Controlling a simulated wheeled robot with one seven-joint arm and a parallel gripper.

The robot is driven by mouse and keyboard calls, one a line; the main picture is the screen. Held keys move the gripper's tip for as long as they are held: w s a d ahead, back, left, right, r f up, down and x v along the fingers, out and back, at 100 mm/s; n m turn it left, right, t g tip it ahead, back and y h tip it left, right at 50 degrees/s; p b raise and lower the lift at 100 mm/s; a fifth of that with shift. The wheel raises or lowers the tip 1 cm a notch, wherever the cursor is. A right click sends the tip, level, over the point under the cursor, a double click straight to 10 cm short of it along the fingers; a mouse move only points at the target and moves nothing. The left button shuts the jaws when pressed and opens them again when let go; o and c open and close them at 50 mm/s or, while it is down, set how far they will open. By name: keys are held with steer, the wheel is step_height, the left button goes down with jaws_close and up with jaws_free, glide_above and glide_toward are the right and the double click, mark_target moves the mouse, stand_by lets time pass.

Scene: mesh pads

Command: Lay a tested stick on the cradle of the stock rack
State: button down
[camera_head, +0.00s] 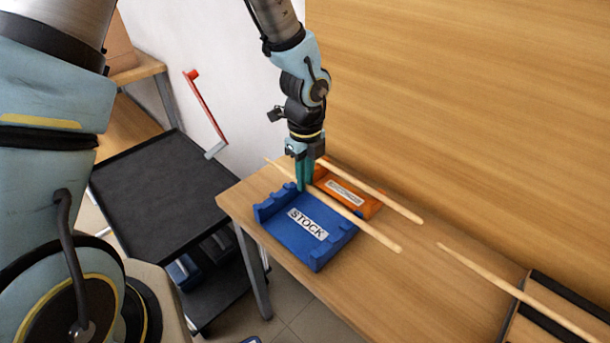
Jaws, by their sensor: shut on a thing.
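My gripper (304,186) points down with its teal fingers shut on a light wooden stick (372,230). The stick runs from upper left to lower right, over the far part of the blue stock rack (308,232). The rack has a "STOCK" label and notched walls at its left and right ends. I cannot tell whether the stick touches the notches or hangs just above them. The fingers hide a short middle part of the stick. Behind, a second stick (385,200) lies along an orange rack (363,205), whose label is too small to read.
A third stick (500,279) reaches onto a dark-edged wooden holder (525,325) at the right. The wooden table (400,285) is bare in front of it. A wood panel (470,100) rises behind. A black cart (160,185) stands left, with a red-handled tool (204,108) beyond.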

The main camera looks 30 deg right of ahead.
steer(key=shift+f, duration=0.3)
steer(key=c, duration=0.8)
jaws_free()
steer(key=shift+o, duration=0.2)
step_height(320, 180, up, 11)
steer(key=b, duration=0.1)
steer(key=shift+f, duration=0.1)
